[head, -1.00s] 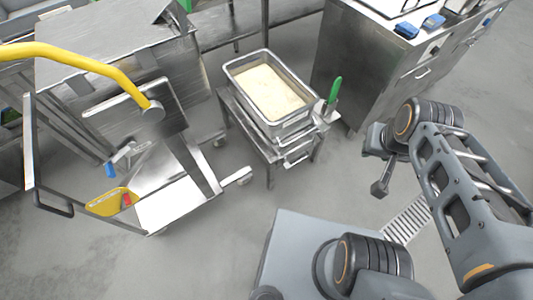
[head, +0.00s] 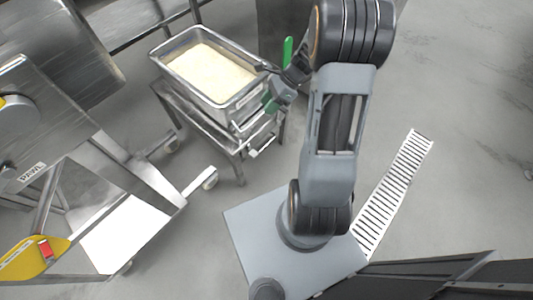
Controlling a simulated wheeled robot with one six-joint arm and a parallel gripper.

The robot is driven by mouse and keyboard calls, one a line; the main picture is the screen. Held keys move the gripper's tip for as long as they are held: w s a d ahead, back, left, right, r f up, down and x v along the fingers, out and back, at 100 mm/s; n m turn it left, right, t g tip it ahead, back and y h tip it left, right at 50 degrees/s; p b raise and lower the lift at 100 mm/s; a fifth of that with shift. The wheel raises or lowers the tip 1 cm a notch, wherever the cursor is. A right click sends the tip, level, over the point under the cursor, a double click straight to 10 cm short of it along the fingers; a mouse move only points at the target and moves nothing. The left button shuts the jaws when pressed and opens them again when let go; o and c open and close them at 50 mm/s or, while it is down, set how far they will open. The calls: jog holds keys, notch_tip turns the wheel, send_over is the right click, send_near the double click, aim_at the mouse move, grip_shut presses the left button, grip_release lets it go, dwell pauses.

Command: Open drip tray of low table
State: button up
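The low table (head: 228,150) is a small steel stand left of centre in the head view. A pull handle (head: 262,147) shows at its front right, below the top; it appears to belong to the drip tray, whose body is mostly hidden. I cannot see the tray pulled out. My gripper (head: 268,88) is at the table's right side, above and slightly right of that handle and apart from it. Small green parts show at its end. The angle does not show whether its fingers are open or shut.
A deep steel pan (head: 165,63) of rice (head: 208,72) stands on the low table. A steel cart (head: 130,215) stands at left. A floor drain (head: 395,190) lies at right, with clear floor around it.

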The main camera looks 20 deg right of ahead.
jog(key=w+d+f+m+t+y+b, duration=0.1)
jog(key=d+f+m+b, duration=0.2)
jog(key=f, duration=0.4)
jog(key=w+d+f+m+t+y+b, duration=0.1)
jog(key=d+f+m+y+b, duration=0.1)
jog(key=f+m, duration=0.4)
jog(key=w+d+f+m+t+y+b, duration=0.1)
jog(key=d+f+m+t+b, duration=0.15)
jog(key=f, duration=0.65)
jog(key=m+t+b, duration=0.6)
jog(key=m+b, duration=0.2)
jog(key=m, duration=0.5)
send_near(267, 144)
jog(key=b+x, duration=0.1)
jog(key=x, duration=0.2)
jog(key=b+x, duration=0.1)
jog(key=x, duration=0.3)
jog(key=b+x, duration=0.1)
jog(key=x, duration=0.2)
jog(key=shift+a+f, duration=0.15)
jog(key=shift+f, duration=0.15)
jog(key=shift+c, duration=0.4)
grip_shut()
